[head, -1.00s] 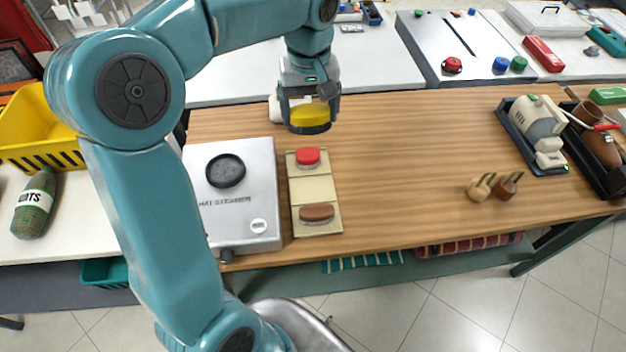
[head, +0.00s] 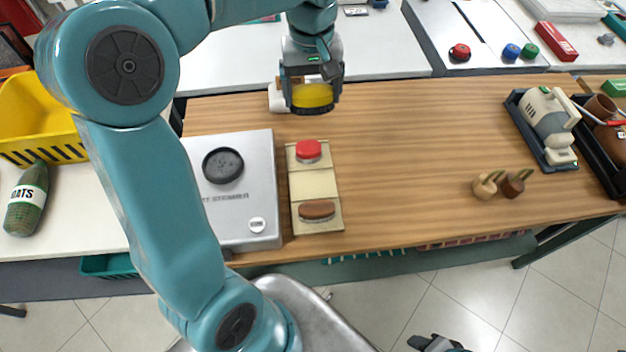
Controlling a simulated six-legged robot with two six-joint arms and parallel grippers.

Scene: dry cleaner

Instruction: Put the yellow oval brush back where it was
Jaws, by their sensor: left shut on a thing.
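My left gripper (head: 312,88) is shut on the yellow oval brush (head: 313,96), which has a dark underside. It holds the brush in the air over the far part of the wooden table. A beige board (head: 314,184) with three sections lies nearer on the table. A red oval brush (head: 309,150) sits on its far section and a brown oval brush (head: 317,209) on its near section. The middle section is bare. A small dark part at the bottom edge (head: 437,343) may be my right gripper; its jaws cannot be made out.
A silver hat steamer (head: 240,190) with a dark round pad stands left of the board. A white object (head: 277,98) is partly hidden behind the left gripper. Two small wooden-handled items (head: 502,184) and a trayed beige machine (head: 549,125) are to the right. The table's middle (head: 420,150) is clear.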

